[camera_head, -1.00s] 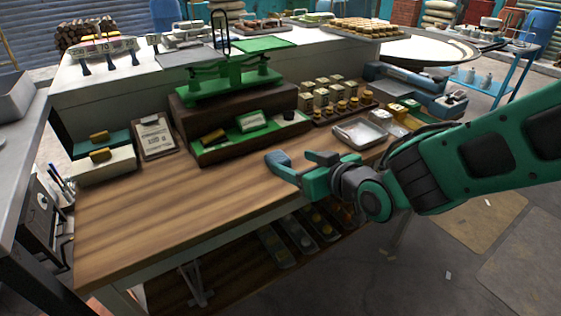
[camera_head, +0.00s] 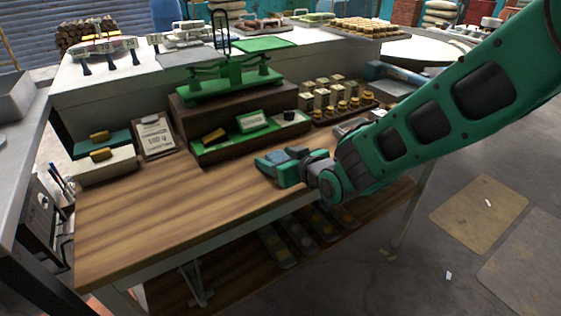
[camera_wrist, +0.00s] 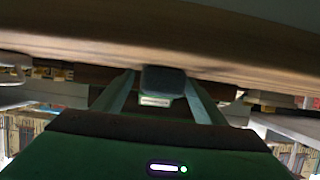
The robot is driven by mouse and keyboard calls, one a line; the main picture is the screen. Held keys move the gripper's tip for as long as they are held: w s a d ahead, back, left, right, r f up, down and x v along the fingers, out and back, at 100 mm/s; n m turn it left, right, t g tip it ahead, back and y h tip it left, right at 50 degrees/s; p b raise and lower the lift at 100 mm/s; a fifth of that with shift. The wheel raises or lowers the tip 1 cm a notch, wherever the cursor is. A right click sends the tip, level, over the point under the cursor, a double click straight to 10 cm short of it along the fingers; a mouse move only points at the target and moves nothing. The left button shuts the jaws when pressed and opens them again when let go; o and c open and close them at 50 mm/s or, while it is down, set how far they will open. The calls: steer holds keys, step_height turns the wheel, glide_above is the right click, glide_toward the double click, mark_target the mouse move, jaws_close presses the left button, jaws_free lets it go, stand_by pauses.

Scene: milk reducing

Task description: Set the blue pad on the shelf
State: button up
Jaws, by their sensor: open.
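My gripper (camera_head: 271,163) is low over the right part of the wooden workbench (camera_head: 160,215), in front of the dark wooden stand, with its fingers pointing left. In the wrist view, its two green fingers (camera_wrist: 161,100) stand apart, and a dark blue-grey block (camera_wrist: 163,79) shows between them. I cannot tell whether this is the blue pad or whether the fingers touch it. A small blue-grey patch (camera_head: 297,152) also shows at the gripper in the head view.
A green balance scale (camera_head: 228,82) stands on the dark stand (camera_head: 190,118), with a green tray in front. A clipboard (camera_head: 155,136) and yellow-topped boxes stand at the left. Jars (camera_head: 345,106) stand behind my arm. The bench's front left is clear.

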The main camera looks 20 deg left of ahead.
steer(key=c, duration=1.2)
steer(key=shift+r, duration=0.1)
